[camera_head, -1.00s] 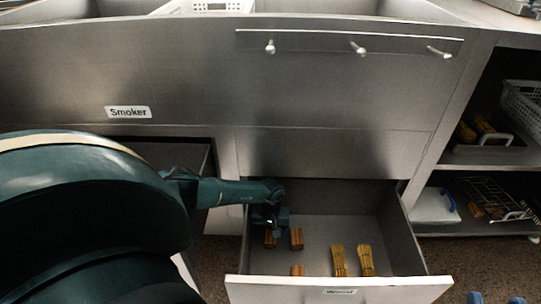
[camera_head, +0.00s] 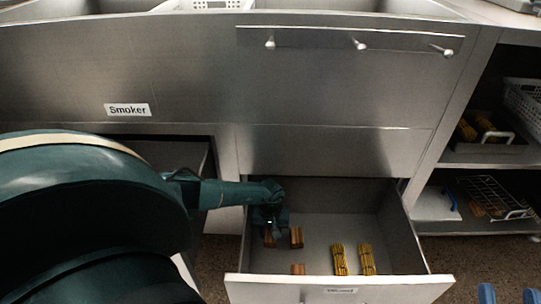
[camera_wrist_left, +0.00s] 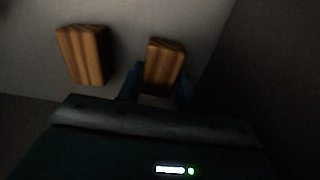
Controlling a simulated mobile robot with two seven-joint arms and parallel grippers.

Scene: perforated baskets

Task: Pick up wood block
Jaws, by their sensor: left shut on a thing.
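Several brown striped wood blocks lie in the open drawer (camera_head: 325,229). My left gripper (camera_head: 269,229) is down inside the drawer near its left wall. It is shut on a wood block (camera_head: 269,240), which shows between the fingers in the left wrist view (camera_wrist_left: 164,64). A second wood block (camera_head: 296,237) stands just to the right of the held one; in the left wrist view it is on the left (camera_wrist_left: 84,54). A third wood block (camera_head: 297,269) is close to the drawer front. Whether the held block touches the drawer floor is hard to tell. My right gripper is not clearly in view.
Two yellow bundles (camera_head: 340,259) (camera_head: 367,259) lie in the drawer's right half. The drawer front (camera_head: 340,289) and walls surround the gripper. Open shelves with a wire rack (camera_head: 497,197) and a basket (camera_head: 524,100) are at the right. The drawer's back right floor is clear.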

